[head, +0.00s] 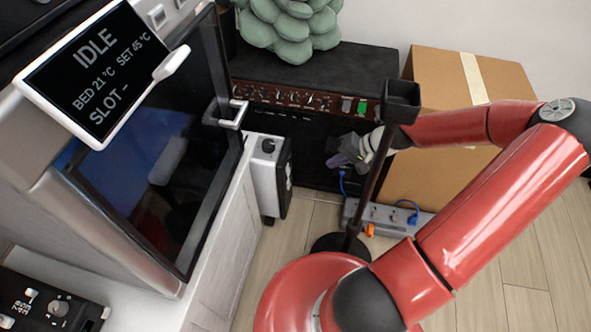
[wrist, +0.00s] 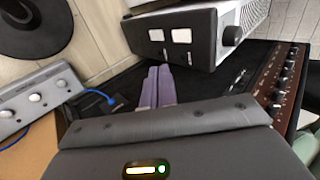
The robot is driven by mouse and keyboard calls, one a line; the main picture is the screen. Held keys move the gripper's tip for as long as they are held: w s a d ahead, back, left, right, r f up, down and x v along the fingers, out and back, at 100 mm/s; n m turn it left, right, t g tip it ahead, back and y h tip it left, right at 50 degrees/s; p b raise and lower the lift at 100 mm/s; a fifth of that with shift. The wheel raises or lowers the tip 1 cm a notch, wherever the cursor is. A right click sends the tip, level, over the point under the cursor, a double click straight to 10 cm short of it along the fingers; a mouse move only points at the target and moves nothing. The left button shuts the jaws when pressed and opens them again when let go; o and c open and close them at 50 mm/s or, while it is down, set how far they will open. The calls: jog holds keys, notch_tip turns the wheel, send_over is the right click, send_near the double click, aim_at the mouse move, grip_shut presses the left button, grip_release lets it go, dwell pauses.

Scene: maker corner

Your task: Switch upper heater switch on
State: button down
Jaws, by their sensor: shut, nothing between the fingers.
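The heater (head: 266,178) is a pale box with a black end panel and a dark knob on top, standing on the floor beside the white cabinet. In the wrist view the heater (wrist: 200,62) shows its black panel with two white switches. The one nearer the knob (wrist: 232,36) looks like the upper switch (wrist: 181,35); the other is the lower switch (wrist: 156,34). I cannot tell their on or off positions. My gripper (head: 335,160) is shut and empty, right of the panel and apart from it. Its purple fingers (wrist: 160,72) point toward the panel.
A black amplifier (head: 290,120) with a row of knobs stands behind. A cardboard box (head: 440,80) is at the right. A power strip (head: 388,216) with plugs lies on the floor below my gripper. The printer's door handle (head: 236,115) juts out above the heater.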

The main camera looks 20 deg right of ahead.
aim_at(288, 170)
jog(key=shift+a+f, duration=0.1)
jog(key=shift+w+a+r+x, duration=0.15)
jog(key=shift+a+r+x, duration=0.15)
jog(key=shift+x, duration=1.85)
jog(key=shift+w+a+r+x, duration=0.2)
jog(key=shift+r+x, duration=0.1)
jog(key=shift+x, duration=1.85)
jog(key=shift+w+a+r+x, duration=0.15)
jog(key=shift+a+r+x, duration=0.15)
jog(key=shift+x, duration=1.85)
jog(key=shift+w+a+f+b, duration=0.1)
jog(key=shift+a+b, duration=0.05)
jog(key=shift+b, duration=0.25)
